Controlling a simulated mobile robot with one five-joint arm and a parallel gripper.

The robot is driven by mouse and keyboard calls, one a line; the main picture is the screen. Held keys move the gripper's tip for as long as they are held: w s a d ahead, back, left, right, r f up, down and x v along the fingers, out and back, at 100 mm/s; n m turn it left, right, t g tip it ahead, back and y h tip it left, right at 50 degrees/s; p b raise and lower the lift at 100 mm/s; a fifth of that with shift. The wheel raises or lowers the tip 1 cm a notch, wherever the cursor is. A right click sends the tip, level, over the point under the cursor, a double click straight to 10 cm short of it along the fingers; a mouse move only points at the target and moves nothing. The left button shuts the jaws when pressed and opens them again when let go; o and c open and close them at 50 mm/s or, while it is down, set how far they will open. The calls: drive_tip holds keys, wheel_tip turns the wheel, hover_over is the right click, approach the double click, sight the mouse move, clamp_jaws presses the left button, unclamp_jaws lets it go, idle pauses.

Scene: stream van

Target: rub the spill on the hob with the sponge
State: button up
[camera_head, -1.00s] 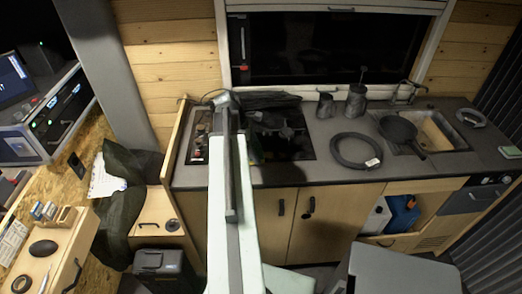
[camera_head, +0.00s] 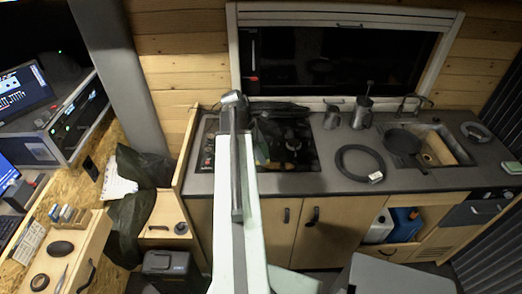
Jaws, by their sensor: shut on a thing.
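The black hob (camera_head: 300,157) is set into the left part of the worktop. My pale arm reaches up the picture to it and covers its left part. My gripper (camera_head: 266,134) is a dark shape over the hob, just right of the arm, partly hidden by it. It is shut on the sponge, of which only a small yellow-green patch (camera_head: 262,153) shows low beside the arm. I cannot tell whether the sponge touches the hob. Pale marks show on the hob right of my gripper, but I cannot make out the spill for certain.
A dark long object (camera_head: 278,107) lies along the hob's back edge. Right of the hob are a dark ring (camera_head: 345,165), a jug (camera_head: 332,118), a moka-like pot (camera_head: 362,115) and a pan (camera_head: 403,143) by the sink (camera_head: 445,150). A wooden panel (camera_head: 186,150) stands left of the hob.

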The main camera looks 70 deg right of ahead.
wheel_tip(320, 180, up, 3)
drive_tip(key=p, duration=0.3)
drive_tip(key=shift+r, duration=0.1)
drive_tip(key=shift+f, duration=0.2)
